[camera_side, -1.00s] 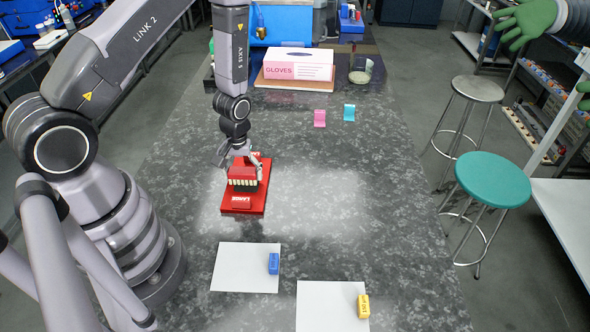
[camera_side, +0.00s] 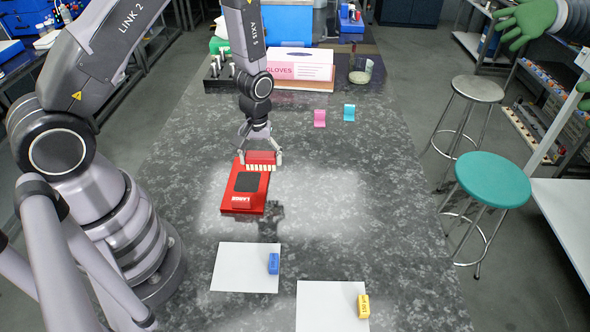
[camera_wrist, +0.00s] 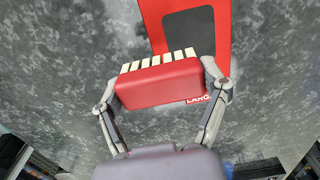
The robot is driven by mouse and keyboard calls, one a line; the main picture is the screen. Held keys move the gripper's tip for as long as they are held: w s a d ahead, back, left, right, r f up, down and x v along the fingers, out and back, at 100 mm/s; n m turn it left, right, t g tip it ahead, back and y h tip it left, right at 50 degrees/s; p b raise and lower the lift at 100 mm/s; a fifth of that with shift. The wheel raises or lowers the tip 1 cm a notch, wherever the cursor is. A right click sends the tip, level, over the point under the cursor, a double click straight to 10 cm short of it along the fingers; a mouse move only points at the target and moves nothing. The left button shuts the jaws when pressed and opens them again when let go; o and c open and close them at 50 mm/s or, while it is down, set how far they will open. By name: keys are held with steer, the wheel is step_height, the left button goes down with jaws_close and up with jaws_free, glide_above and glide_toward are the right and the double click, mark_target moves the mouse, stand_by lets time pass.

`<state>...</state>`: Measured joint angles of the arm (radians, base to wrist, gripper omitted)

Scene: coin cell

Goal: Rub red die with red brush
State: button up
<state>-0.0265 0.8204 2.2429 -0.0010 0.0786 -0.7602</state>
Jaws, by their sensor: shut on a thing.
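The red die is a flat red plate (camera_side: 264,196) with a black square in its middle and a raised red block at its near end. It lies on the table in the side view, and part of it shows at the top of the wrist view (camera_wrist: 222,35). My gripper (camera_side: 261,157) is shut on the red brush (camera_wrist: 160,82), a red block with a row of cream bristles. In the side view the brush (camera_side: 261,158) appears by the die's far right corner, bristles towards the black square. Whether it touches the die is unclear.
White sheets with a blue block (camera_side: 273,263) and a yellow block (camera_side: 363,306) lie nearer the camera. A pink piece (camera_side: 320,118), a teal piece (camera_side: 349,112) and a glove box (camera_side: 300,65) stand farther back. The table right of the die is clear.

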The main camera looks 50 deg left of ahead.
steer(key=shift+r, duration=1.6)
